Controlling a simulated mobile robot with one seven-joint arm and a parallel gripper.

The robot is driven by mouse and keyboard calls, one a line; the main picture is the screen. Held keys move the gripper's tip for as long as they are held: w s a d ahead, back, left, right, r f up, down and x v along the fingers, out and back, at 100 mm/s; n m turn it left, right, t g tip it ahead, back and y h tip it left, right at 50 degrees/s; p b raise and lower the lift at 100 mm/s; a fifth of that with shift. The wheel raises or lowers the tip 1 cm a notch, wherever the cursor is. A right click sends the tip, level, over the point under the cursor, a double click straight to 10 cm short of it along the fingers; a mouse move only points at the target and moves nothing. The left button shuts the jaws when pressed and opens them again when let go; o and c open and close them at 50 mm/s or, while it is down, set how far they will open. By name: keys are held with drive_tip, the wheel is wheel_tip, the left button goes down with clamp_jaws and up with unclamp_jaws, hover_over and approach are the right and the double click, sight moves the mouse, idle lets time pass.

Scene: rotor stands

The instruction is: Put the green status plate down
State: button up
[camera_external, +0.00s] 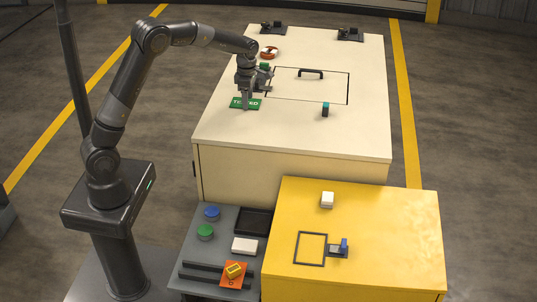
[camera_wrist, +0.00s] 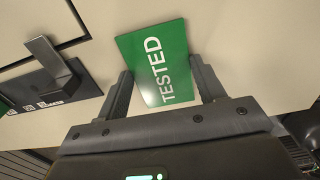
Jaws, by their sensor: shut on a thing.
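The green status plate (camera_external: 245,103) has white "TESTED" lettering and is at the left side of the large cream cabinet top (camera_external: 300,125). It also shows in the wrist view (camera_wrist: 157,62), between the two fingers. My gripper (camera_external: 245,98) points down over the cabinet top and is shut on the plate; its fingers also show in the wrist view (camera_wrist: 162,88). I cannot tell whether the plate touches the cabinet top or is held just above it.
A hatch with a black handle (camera_external: 311,73) lies right of my gripper. A teal-topped block (camera_external: 325,109) stands in front of it. A red round item (camera_external: 269,53) sits behind. A yellow cabinet (camera_external: 390,220) stands in front. The cream top's front middle is clear.

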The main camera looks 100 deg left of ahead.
drive_tip(key=o, duration=1)
drive_tip(key=shift+f, duration=0.1)
wheel_tip(320, 180, up, 12)
drive_tip(key=shift+r, duration=0.2)
